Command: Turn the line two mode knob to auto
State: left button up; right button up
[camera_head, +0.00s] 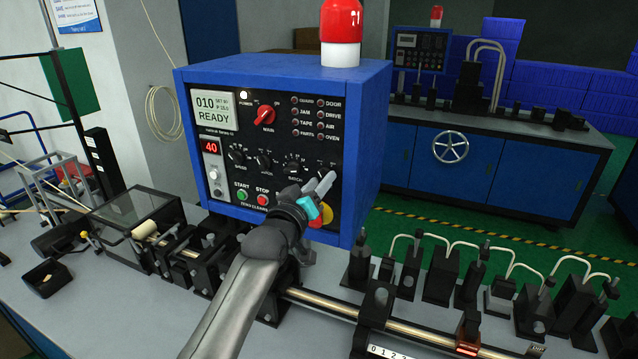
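The blue control box (277,224) stands on the bench with a black front panel. A row of black knobs crosses the panel: a left knob (237,153), a second knob (264,160) and a third knob (293,167). Their labels are too small to tell which is the line two mode knob. A fourth, rightmost knob (323,170) is partly hidden behind my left gripper (325,184). Its grey fingertips are close in front of the panel's lower right. I cannot tell whether they touch the knob or how far apart they are. My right gripper is not in view.
A red main switch (264,114) and a display reading READY (215,112) are on the panel's upper left. Green start (242,196) and red stop (262,199) buttons sit below the knobs. A red-yellow button (322,214) is beside my gripper. Black fixtures crowd the bench at right.

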pick_arm(q)
jog(key=shift+s, duration=0.1)
jog(key=b+v, duration=0.1)
jog(key=v, duration=1.4)
jog(key=shift+b, duration=0.4)
jog(key=shift+s, duration=0.1)
